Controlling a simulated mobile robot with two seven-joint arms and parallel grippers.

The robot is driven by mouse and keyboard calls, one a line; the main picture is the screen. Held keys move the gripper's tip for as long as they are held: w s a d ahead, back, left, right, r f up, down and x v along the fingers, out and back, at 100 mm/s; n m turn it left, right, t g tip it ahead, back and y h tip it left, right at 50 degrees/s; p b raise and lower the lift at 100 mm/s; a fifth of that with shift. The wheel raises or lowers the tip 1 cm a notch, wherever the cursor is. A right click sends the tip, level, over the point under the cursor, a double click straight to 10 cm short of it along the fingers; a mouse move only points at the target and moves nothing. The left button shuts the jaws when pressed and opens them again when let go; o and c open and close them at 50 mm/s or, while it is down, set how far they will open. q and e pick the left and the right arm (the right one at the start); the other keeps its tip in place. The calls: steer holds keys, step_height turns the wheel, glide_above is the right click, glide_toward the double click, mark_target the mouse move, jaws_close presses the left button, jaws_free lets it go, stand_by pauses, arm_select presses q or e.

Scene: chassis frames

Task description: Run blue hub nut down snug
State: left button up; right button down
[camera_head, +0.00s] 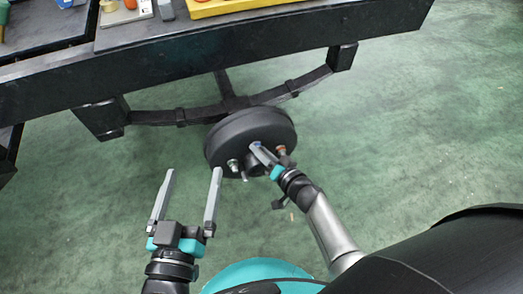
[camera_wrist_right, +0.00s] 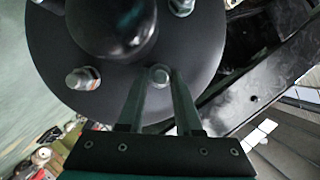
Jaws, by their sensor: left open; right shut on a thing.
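The round black hub drum (camera_head: 225,132) hangs below the chassis and fills the upper part of the right wrist view (camera_wrist_right: 50,40). My right gripper (camera_head: 262,152) reaches its face from the lower right. In the right wrist view the fingers (camera_wrist_right: 160,80) are closed around a nut (camera_wrist_right: 159,74) on the drum face. A bluish spot shows at the fingertips in the head view; the nut looks grey in the wrist view. Another nut (camera_head: 232,164) is left of the gripper and a copper-coloured one (camera_head: 281,150) right of it. My left gripper (camera_head: 193,171) is open and empty, left of the drum.
The dark chassis rail (camera_head: 200,60) runs above the drum, with a leaf spring (camera_head: 155,117) beneath it. A yellow tray (camera_head: 230,6) and small parts lie on the bench top. The green floor around the drum is clear.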

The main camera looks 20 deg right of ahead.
steer(key=shift+f+m+y, duration=0.1)
steer(key=shift+m+y, duration=0.2)
steer(key=shift+m, duration=0.3)
steer(key=c, duration=0.6)
jaws_free()
arm_select(q)
steer(key=shift+r, duration=0.1)
steer(key=a+f+g+y+p, duration=0.3)
steer(key=a+g+p, duration=0.1)
steer(key=a+g, duration=0.1)
steer(key=shift+a+f+m+g, duration=0.3)
steer(key=shift+m+g, duration=0.1)
steer(key=shift+g, duration=0.5)
arm_select(e)
steer(key=shift+v, duration=7.7)
